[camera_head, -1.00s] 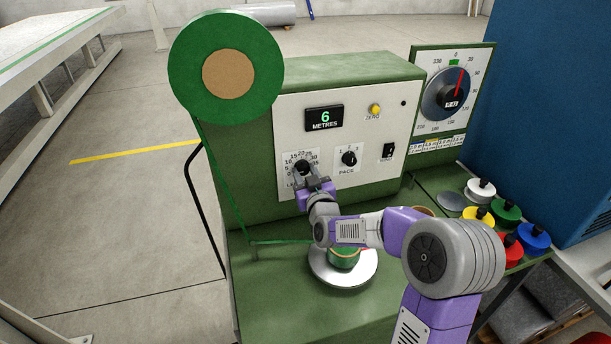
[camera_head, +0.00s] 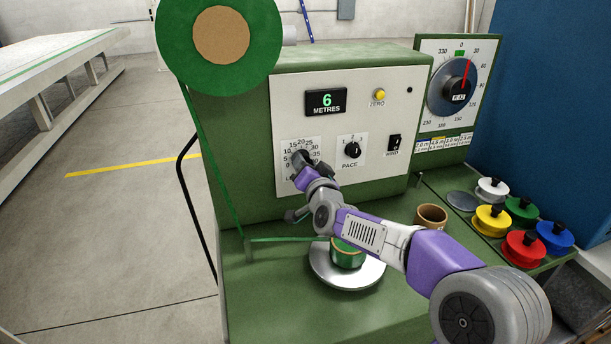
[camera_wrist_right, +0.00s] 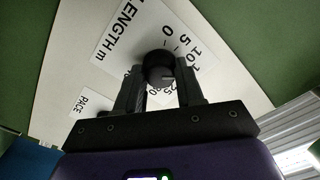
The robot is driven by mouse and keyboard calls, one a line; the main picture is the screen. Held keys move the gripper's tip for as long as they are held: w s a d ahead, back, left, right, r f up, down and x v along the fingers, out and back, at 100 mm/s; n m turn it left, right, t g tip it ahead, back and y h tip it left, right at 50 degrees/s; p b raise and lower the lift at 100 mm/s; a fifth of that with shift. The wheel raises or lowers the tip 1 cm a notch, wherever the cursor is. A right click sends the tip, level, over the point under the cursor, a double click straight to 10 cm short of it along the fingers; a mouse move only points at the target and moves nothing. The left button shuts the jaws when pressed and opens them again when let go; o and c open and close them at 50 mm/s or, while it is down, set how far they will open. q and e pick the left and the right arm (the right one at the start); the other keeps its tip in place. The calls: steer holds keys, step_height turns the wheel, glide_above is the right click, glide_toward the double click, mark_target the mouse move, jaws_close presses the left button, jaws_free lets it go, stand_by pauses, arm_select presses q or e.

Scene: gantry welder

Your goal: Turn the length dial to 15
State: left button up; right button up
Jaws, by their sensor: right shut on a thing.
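The length dial is a black knob on a white scale plate (camera_head: 291,146) at the lower left of the machine's panel. My right gripper (camera_head: 302,163) reaches it from below right and hides part of the knob and scale. In the right wrist view the dial (camera_wrist_right: 157,66) sits between the two fingers of my right gripper (camera_wrist_right: 160,92), which are shut on it. The numbers around it are partly covered, so I cannot tell the dial's setting. The display (camera_head: 326,101) reads 6 METRES. My left gripper is not in view.
The pace dial (camera_head: 352,150) and wind switch (camera_head: 394,143) are right of the length dial. Below, a green roll (camera_head: 347,256) sits on a metal disc (camera_head: 335,278). Several coloured spools (camera_head: 492,220) stand at the right.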

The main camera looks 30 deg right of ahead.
steer(key=shift+m+b, duration=0.9)
steer(key=shift+m, duration=0.2)
steer(key=o, duration=1)
steer(key=shift+o, duration=0.2)
steer(key=v, duration=0.7)
steer(key=shift+s, duration=0.3)
